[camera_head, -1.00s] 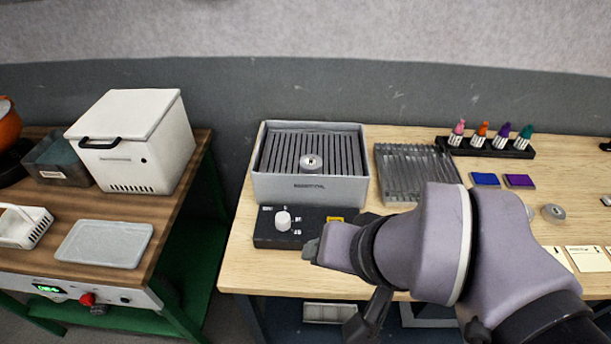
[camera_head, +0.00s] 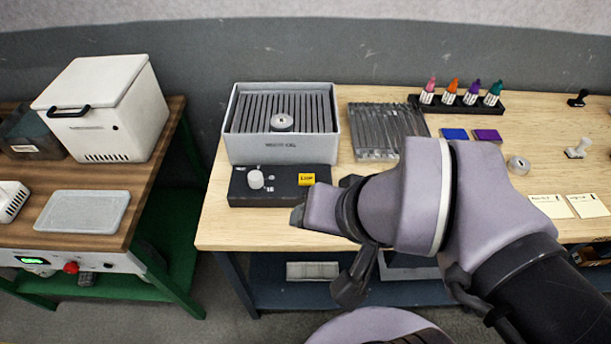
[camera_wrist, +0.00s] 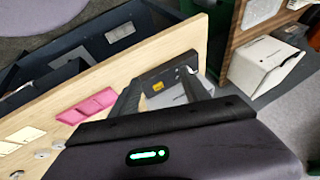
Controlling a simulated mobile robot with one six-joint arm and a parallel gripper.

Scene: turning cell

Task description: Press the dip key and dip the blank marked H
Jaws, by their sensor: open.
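A black control box (camera_head: 235,186) with a white knob (camera_head: 256,179) and a yellow key (camera_head: 306,179) stands at the bench's front edge. The key's lettering is too small to read surely. Behind it a grey tank (camera_head: 285,151) has a ribbed top with a round metal blank (camera_head: 282,123) on it. Another round blank (camera_head: 518,165) lies on the right of the bench. I cannot read a mark on either. My gripper (camera_wrist: 166,84) is open and empty in the wrist view, its fingers pointing towards the box, with the yellow key (camera_wrist: 158,86) showing between them. My wrist largely hides it in the head view.
A clear ribbed rack (camera_head: 385,130) stands right of the tank. Behind are a rack of coloured bottles (camera_head: 458,105), with blue (camera_head: 454,134) and purple (camera_head: 487,136) pads before it. Stamps and paper cards (camera_head: 552,206) lie right. A brown table with a white box (camera_head: 105,110) stands left, across a gap.

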